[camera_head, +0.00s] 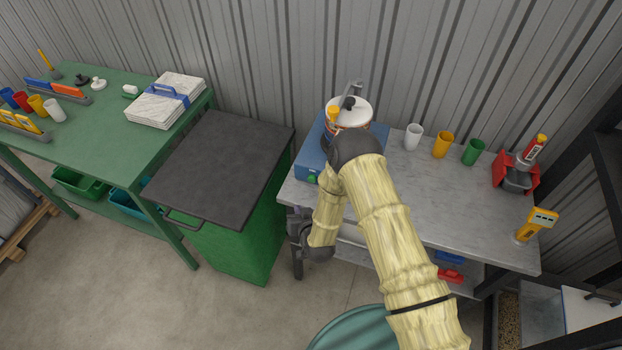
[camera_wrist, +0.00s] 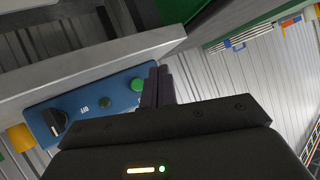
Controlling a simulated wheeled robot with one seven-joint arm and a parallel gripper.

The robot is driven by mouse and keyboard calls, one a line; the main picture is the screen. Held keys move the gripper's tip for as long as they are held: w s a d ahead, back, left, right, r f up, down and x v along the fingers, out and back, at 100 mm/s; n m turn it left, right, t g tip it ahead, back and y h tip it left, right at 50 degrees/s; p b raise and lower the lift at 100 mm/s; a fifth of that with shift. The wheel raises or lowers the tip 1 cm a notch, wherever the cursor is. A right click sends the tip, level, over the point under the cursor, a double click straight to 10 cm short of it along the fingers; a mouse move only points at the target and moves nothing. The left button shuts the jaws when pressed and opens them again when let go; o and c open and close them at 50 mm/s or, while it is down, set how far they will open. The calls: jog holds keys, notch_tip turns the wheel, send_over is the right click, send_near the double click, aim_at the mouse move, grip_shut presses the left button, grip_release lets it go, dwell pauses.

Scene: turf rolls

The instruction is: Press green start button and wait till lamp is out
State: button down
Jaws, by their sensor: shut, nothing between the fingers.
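A blue machine (camera_head: 309,150) stands at the left end of the grey bench, with a white-lidded vessel (camera_head: 349,113) on it. Its front panel (camera_wrist: 75,105) shows in the wrist view with a black knob, a small dark green round fitting (camera_wrist: 105,102) and a brighter green button (camera_wrist: 138,85). The button also shows in the head view (camera_head: 312,178). The dark green fitting looks unlit; I cannot tell for sure that it is the lamp. My gripper (camera_wrist: 160,72) is shut and empty. Its fingertips appear right beside the button; contact cannot be told.
White, yellow and green cups (camera_head: 442,145) stand along the back of the grey bench (camera_head: 480,210). A red holder (camera_head: 516,172) and a yellow device (camera_head: 537,222) are at its right. A green cabinet with a dark top (camera_head: 222,165) stands close left of my gripper.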

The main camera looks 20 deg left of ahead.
jog(key=shift+w, duration=0.15)
jog(key=b, duration=0.2)
send_near(309, 181)
jog(key=w+a+f, duration=0.2)
jog(key=a+f, duration=0.1)
jog(key=shift+w+a+f, duration=0.15)
jog(key=shift+a+f, duration=0.1)
jog(key=shift+a, duration=0.05)
jog(key=shift+w+r, duration=0.1)
jog(key=shift+w, duration=0.3)
dwell(1.5)
jog(key=shift+w+b, duration=0.35)
jog(key=shift+b, duration=0.15)
jog(key=shift+w+d+r+b, duration=0.1)
jog(key=shift+w+b, duration=0.25)
jog(key=shift+w, duration=0.25)
dwell(0.8)
jog(key=shift+s, duration=1)
